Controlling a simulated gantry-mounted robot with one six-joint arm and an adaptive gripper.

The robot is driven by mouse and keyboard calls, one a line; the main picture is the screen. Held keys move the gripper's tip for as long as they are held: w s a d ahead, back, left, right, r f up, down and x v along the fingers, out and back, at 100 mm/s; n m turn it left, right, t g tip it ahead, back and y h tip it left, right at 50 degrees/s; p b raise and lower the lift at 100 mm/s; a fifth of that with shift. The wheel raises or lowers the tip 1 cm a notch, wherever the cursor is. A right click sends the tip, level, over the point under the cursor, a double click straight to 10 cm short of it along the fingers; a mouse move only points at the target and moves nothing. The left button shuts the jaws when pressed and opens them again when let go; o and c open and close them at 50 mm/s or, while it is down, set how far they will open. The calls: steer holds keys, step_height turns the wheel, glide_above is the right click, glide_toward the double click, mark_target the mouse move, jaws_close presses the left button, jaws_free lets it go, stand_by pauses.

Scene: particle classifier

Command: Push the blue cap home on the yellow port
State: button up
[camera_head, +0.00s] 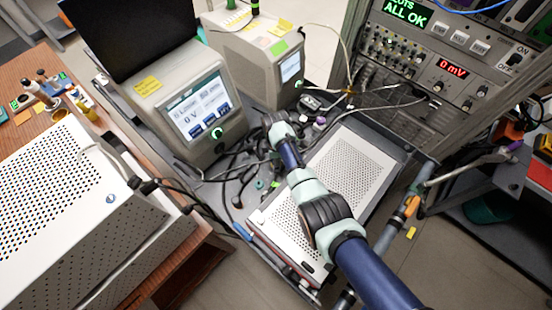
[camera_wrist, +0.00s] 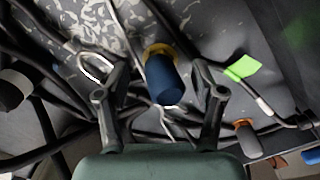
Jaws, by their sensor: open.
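The blue cap (camera_wrist: 164,82) is a dark blue cylinder near the middle of the wrist view. The yellow port (camera_wrist: 157,49) shows as a yellow rim around the cap's far end. The cap stands at the port, slightly tilted in the picture; I cannot tell how deep it sits. My gripper (camera_wrist: 161,93) is open, with one finger on each side of the cap. Gaps show between the cap and both fingers, and nothing is held. In the head view my arm hides the fingertips, and I cannot make out the cap or port there.
Black cables (camera_wrist: 45,65) crowd the grey surface around the port. A green tag (camera_wrist: 242,68) and an orange-grey connector (camera_wrist: 247,138) lie to the right. In the head view, a perforated white box (camera_head: 352,165) lies under my arm, and a display unit (camera_head: 190,115) stands to the left.

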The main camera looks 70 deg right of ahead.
steer(key=shift+r, duration=0.1)
step_height(320, 180, up, 12)
steer(key=shift+f, duration=0.1)
stand_by(0.9)
